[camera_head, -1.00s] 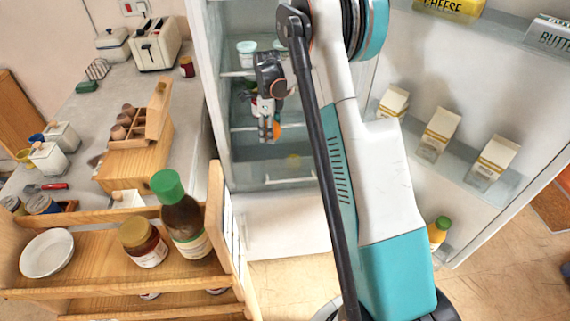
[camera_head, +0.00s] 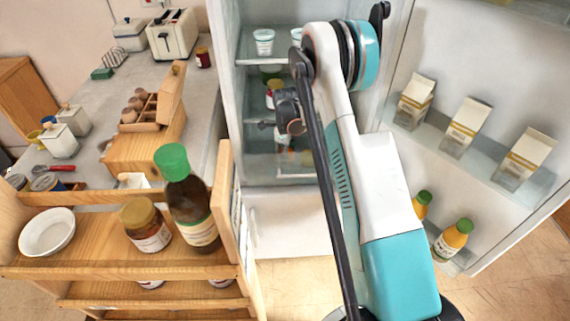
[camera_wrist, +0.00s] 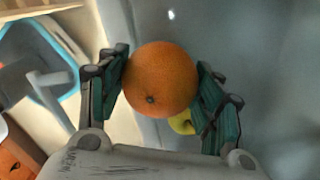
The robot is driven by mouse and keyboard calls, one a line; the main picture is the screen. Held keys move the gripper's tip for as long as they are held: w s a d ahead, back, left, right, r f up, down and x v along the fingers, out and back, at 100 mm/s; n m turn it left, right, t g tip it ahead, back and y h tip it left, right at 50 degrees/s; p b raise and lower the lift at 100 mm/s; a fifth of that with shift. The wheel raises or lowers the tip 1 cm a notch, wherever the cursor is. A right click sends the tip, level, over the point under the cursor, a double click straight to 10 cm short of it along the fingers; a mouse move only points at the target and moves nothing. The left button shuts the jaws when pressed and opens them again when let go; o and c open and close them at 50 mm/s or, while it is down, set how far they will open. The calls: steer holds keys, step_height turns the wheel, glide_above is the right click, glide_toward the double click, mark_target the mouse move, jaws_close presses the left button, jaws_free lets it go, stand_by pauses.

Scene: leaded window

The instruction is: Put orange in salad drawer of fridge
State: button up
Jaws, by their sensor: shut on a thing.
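My gripper (camera_wrist: 162,75) is shut on an orange (camera_wrist: 158,82), with one finger on each side of it in the wrist view. In the head view my gripper (camera_head: 284,138) is inside the open fridge, low down, partly hidden behind my arm. The orange is only a small patch there. The clear salad drawer (camera_head: 294,176) is at the bottom of the fridge, below my gripper. A yellow-green fruit (camera_wrist: 182,124) shows below the orange in the wrist view, partly covered by it and by a finger. I cannot tell the orange's height above the drawer.
Fridge shelves with white tubs (camera_head: 264,42) are above my gripper. The open fridge door on the right holds cartons (camera_head: 466,124) and juice bottles (camera_head: 453,240). A wooden rack (camera_head: 90,255) with a bowl and bottles stands front left, close to the fridge opening.

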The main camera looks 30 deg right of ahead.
steer(key=shift+f+b, duration=0.6)
steer(key=shift+f, duration=1.35)
steer(key=shift+f, duration=0.2)
steer(key=o, duration=1.3)
steer(key=shift+r, duration=0.2)
step_height(320, 180, up, 8)
steer(key=p, duration=0.2)
steer(key=shift+f+p, duration=0.25)
steer(key=shift+p, duration=0.1)
